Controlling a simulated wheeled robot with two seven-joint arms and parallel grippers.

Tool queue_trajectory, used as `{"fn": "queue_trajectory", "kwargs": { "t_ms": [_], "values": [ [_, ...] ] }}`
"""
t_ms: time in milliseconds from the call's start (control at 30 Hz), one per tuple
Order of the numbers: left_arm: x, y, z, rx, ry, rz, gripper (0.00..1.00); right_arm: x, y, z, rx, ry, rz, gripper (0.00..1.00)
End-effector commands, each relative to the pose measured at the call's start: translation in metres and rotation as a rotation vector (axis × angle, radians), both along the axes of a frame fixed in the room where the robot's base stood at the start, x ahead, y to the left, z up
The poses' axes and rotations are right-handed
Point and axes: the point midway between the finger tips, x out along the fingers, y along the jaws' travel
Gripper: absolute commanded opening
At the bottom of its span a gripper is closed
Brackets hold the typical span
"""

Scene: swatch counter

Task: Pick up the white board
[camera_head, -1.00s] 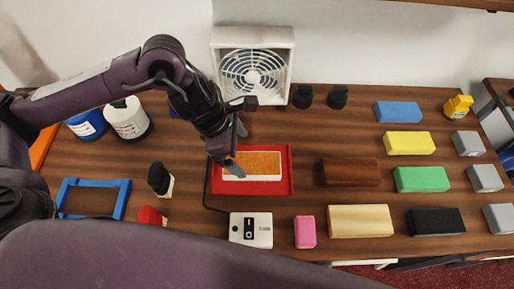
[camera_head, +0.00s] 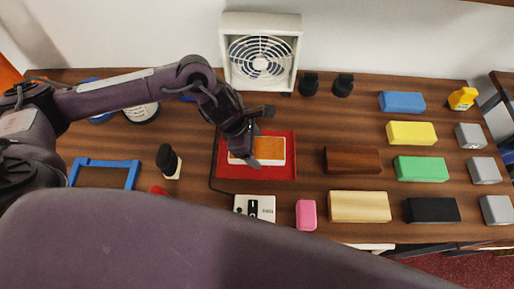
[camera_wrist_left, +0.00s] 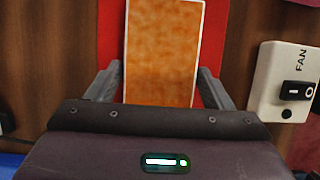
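The white board (camera_head: 270,152) lies flat in the red tray (camera_head: 284,172). Its upper face is mottled orange and its edges are white. In the left wrist view the board (camera_wrist_left: 164,45) runs away from me over the red. My left gripper (camera_head: 258,136) is above the tray at the board's left part and hides some of it. In the left wrist view the gripper (camera_wrist_left: 159,80) is open, one finger on each side of the board, with nothing clamped. I cannot tell how far the fingertips are above the tray. My right gripper is not in view.
A white fan (camera_head: 261,60) stands behind the tray. A switch box (camera_head: 254,208) and a pink block (camera_head: 306,214) are in front. A brown block (camera_head: 352,160) lies to the right, with several coloured blocks beyond. A blue frame (camera_head: 105,163) lies at left.

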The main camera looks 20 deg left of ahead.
Motion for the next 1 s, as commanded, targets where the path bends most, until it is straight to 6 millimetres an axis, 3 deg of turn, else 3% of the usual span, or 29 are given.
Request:
{"fn": "queue_trajectory", "kwargs": {
  "t_ms": [33, 267, 667, 867, 1000],
  "values": [
    [0.0, 0.0, 0.0, 0.0, 0.0, 0.0, 0.68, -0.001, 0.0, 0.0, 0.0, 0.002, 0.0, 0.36],
    [0.0, 0.0, 0.001, -0.001, -0.001, 0.0, 0.4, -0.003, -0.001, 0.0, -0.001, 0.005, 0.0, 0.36],
    [0.001, 0.0, 0.01, -0.002, -0.003, 0.0, 0.4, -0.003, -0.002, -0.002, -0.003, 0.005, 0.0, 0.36],
    [0.002, -0.001, 0.042, -0.004, -0.009, -0.002, 0.4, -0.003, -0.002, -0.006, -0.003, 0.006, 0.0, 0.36],
    [0.003, -0.001, 0.082, -0.003, -0.011, -0.003, 0.4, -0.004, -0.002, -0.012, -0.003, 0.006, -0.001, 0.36]
  ]
}}
